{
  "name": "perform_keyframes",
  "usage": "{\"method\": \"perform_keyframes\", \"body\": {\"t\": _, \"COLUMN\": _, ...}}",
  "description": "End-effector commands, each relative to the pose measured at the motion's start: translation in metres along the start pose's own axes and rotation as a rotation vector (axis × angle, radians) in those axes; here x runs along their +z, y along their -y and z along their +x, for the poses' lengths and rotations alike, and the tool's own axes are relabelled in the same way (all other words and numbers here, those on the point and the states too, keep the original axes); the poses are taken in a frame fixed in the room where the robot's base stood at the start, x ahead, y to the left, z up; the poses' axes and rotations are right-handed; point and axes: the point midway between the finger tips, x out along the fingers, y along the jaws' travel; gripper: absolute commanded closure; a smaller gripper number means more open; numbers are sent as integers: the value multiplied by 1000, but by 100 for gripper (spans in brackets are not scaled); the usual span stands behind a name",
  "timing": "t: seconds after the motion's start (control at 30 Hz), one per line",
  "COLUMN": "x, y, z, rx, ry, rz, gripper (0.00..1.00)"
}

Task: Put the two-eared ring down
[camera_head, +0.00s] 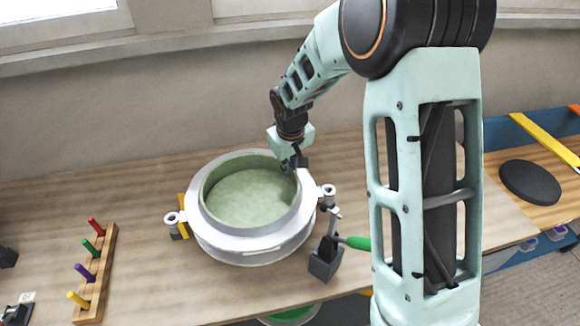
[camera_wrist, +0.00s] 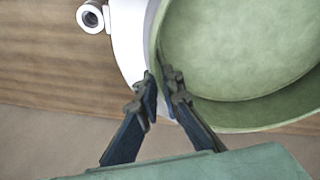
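The two-eared ring (camera_head: 216,232) is pale grey, with a wide flange and a raised collar that is green inside. One tube-like ear (camera_head: 172,218) is at its left and another (camera_head: 328,191) at its right; one ear (camera_wrist: 91,17) also shows in the wrist view. My gripper (camera_head: 294,163) is at the far right rim of the ring. In the wrist view its two dark fingers (camera_wrist: 161,85) stand close together, one on each side of the collar wall, pinching it. The ring looks level over a pale round body with a green floor (camera_head: 250,195). Whether it touches that body is unclear.
Yellow pieces (camera_head: 184,205) stand by the left ear. A dark block holder (camera_head: 325,262) with a green-handled tool (camera_head: 354,242) stands close to the right. A wooden rack (camera_head: 98,280) with coloured pegs is at the left. A black disc (camera_head: 530,182) lies far right.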

Motion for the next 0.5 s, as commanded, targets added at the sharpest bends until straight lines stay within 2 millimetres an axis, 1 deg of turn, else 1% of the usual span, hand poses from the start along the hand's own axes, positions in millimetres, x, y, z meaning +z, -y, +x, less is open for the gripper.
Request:
{"method": "perform_keyframes", "body": {"t": 0.03, "x": 0, "y": 0, "z": 0, "rx": 0, "ry": 0, "rz": 0, "gripper": 89}}
{"method": "perform_keyframes", "body": {"t": 0.13, "x": 0, "y": 0, "z": 0, "rx": 0, "ry": 1, "rz": 0, "gripper": 78}}
{"method": "perform_keyframes", "body": {"t": 0.17, "x": 0, "y": 0, "z": 0, "rx": 0, "ry": 1, "rz": 0, "gripper": 76}}
{"method": "perform_keyframes", "body": {"t": 0.4, "x": 0, "y": 0, "z": 0, "rx": 0, "ry": 1, "rz": 0, "gripper": 76}}
{"method": "perform_keyframes", "body": {"t": 0.5, "x": -1, "y": -1, "z": -3, "rx": 0, "ry": 1, "rz": 0, "gripper": 76}}
